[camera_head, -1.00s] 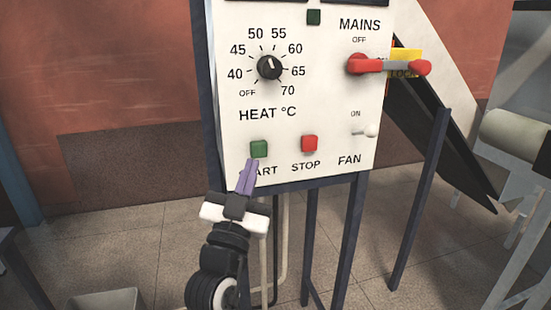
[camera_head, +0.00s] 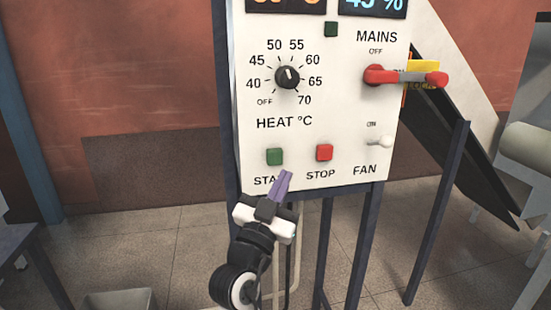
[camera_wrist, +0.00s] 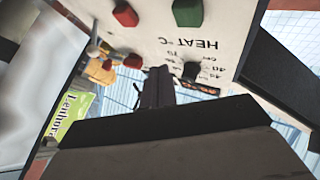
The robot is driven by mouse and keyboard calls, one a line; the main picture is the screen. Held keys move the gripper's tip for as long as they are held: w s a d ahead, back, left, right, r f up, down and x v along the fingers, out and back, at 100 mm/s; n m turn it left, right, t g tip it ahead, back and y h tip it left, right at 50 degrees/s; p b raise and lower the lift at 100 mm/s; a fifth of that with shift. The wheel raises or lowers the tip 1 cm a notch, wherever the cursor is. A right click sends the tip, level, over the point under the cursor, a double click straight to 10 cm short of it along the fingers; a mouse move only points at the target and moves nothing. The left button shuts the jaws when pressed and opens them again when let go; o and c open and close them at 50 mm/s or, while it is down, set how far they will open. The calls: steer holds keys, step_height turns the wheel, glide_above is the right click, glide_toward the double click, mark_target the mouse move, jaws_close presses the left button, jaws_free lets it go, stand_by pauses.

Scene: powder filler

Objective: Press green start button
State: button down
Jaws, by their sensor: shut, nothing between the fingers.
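The green start button (camera_head: 275,157) is a square cap low on the left of the white control panel (camera_head: 350,105). In the wrist view the green button (camera_wrist: 188,12) is at the top, right of the middle. My gripper (camera_head: 285,178) is shut, with purple fingers and nothing in them. Its tips are just below and right of the green button in the head view, over the end of the START label, and apart from the button. In the wrist view the fingers (camera_wrist: 158,85) are dark and close together.
The red stop button (camera_head: 324,152) is right of the green one. A heat dial (camera_head: 287,77), a fan switch (camera_head: 380,142) and a red mains handle (camera_head: 405,77) are on the same panel. A dark chute (camera_head: 465,145) slopes down at the right. A bin (camera_head: 120,300) stands on the floor.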

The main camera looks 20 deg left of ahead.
mark_target(280, 155)
steer(key=shift+w+a+b, duration=0.2)
steer(key=shift+w+a, duration=0.35)
steer(key=shift+w, duration=0.25)
steer(key=shift+w+a+b, duration=0.25)
steer(key=shift+w+a, duration=0.25)
steer(key=shift+w, duration=0.25)
steer(key=shift+w+a+b, duration=0.2)
steer(key=shift+w+a, duration=0.35)
steer(key=shift+w, duration=0.25)
steer(key=shift+w, duration=0.1)
steer(key=shift+w+a+b, duration=0.25)
steer(key=shift+b, duration=0.25)
steer(key=shift+w+a+b, duration=0.3)
steer(key=shift+w+b, duration=0.05)
steer(key=shift+w, duration=0.1)
stand_by(0.8)
steer(key=shift+s+d, duration=0.55)
steer(key=shift+s, duration=0.25)
